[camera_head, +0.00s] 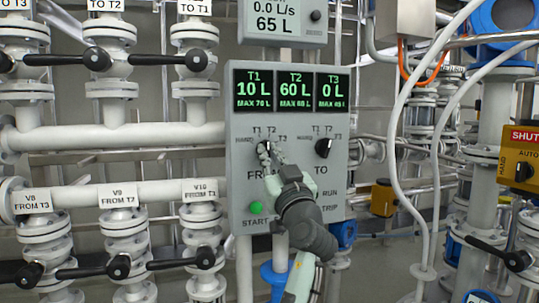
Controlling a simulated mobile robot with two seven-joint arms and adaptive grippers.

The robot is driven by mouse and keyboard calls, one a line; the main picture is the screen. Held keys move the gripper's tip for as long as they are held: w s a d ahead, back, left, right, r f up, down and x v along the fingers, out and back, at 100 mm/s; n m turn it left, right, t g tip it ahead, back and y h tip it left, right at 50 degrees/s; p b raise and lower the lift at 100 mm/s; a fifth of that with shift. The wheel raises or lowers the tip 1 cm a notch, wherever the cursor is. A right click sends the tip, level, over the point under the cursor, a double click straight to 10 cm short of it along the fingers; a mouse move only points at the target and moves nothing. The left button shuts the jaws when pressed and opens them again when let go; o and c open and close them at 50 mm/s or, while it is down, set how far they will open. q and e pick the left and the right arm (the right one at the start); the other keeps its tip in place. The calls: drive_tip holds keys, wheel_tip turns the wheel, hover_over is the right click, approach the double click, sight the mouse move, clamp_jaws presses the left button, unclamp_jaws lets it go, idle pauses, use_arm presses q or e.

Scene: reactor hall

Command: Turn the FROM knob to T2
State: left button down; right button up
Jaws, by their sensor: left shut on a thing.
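The FROM knob (263,147) is a small black knob at the left of a grey control panel (239,190). Labels HAND, T1, T2 and T3 are set around it, partly covered. My left gripper (266,152) is at the panel, shut on the FROM knob. Its fingers hide much of the knob, so I cannot tell which label it points to. The TO knob (323,147) is black and sits to the right, clear of the gripper. My right gripper is not in view.
Tank displays (290,90) above the knobs read T1 10 L, T2 60 L and T3 0 L. A green START button (256,207) is at lower left of the panel. Black-handled valves (97,59) and white pipes stand left. White hoses (405,180) hang right.

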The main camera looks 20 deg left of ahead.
sight(266, 101)
use_arm(q)
drive_tip(key=shift+m+t+h+p, duration=0.3)
drive_tip(key=shift+m+h, duration=0.5)
drive_tip(key=shift+m, duration=0.8)
drive_tip(key=shift+m+t+h+p, duration=0.1)
drive_tip(key=shift+m+t+h, duration=0.5)
drive_tip(key=shift+m, duration=1)
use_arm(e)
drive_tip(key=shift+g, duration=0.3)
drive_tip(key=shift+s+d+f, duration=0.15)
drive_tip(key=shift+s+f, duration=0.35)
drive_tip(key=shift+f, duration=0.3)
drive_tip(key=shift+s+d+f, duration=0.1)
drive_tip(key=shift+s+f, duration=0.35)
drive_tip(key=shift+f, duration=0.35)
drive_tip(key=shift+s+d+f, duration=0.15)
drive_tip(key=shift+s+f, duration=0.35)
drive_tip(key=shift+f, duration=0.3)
use_arm(q)
drive_tip(key=shift+f, duration=0.1)
drive_tip(key=c, duration=1.6)
unclamp_jaws()
drive_tip(key=shift+s, duration=0.1)
wheel_tip(266, 101, up, 10)
drive_tip(key=shift+r, duration=0.1)
